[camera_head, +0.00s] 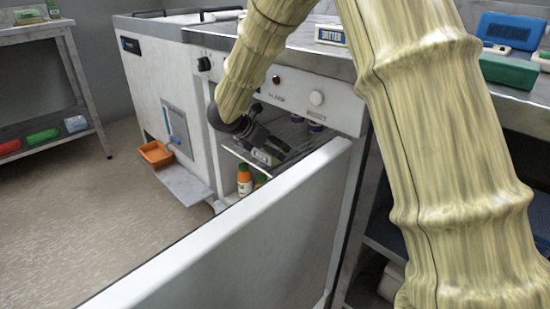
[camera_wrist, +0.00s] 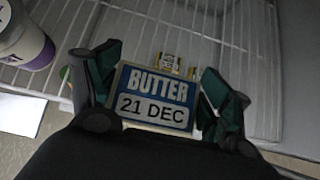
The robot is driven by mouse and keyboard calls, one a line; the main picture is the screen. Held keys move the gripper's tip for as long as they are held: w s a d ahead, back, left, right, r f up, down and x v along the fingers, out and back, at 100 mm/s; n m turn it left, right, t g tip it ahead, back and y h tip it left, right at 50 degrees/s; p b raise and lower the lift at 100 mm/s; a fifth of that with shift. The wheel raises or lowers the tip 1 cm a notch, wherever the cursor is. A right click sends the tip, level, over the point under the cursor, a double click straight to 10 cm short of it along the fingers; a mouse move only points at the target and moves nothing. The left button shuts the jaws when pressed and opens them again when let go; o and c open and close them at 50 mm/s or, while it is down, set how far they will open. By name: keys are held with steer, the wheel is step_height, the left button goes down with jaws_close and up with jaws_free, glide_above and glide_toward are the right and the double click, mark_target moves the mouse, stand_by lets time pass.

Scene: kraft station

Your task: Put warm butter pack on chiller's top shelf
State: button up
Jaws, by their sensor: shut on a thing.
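My gripper (camera_head: 262,143) reaches into the open chiller (camera_head: 350,112), under the control panel. It is shut on a butter pack (camera_wrist: 153,98), whose blue and white label reads "BUTTER 21 DEC". The dark green fingers grip the pack from both sides in the wrist view. The pack shows small in the head view (camera_head: 262,157), at the level of the top shelf. The wire top shelf (camera_wrist: 215,20) fills the back of the wrist view. I cannot tell whether the pack touches it.
A white tub with a purple band (camera_wrist: 22,42) stands on the shelf at left. A small yellow-and-white item (camera_wrist: 172,64) is behind the pack. Orange bottles (camera_head: 245,180) stand lower. The open chiller door (camera_head: 240,235) crosses the foreground. Another butter pack (camera_head: 331,36) is on the counter.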

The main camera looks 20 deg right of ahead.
steer(key=shift+w+d, duration=0.15)
steer(key=shift+d, duration=0.15)
steer(key=f+b, duration=0.1)
steer(key=d+f+b, duration=0.1)
steer(key=f+b, duration=0.1)
steer(key=shift+w+f, duration=0.2)
steer(key=shift+f, duration=0.1)
steer(key=shift+r, duration=0.1)
steer(key=o, duration=1.3)
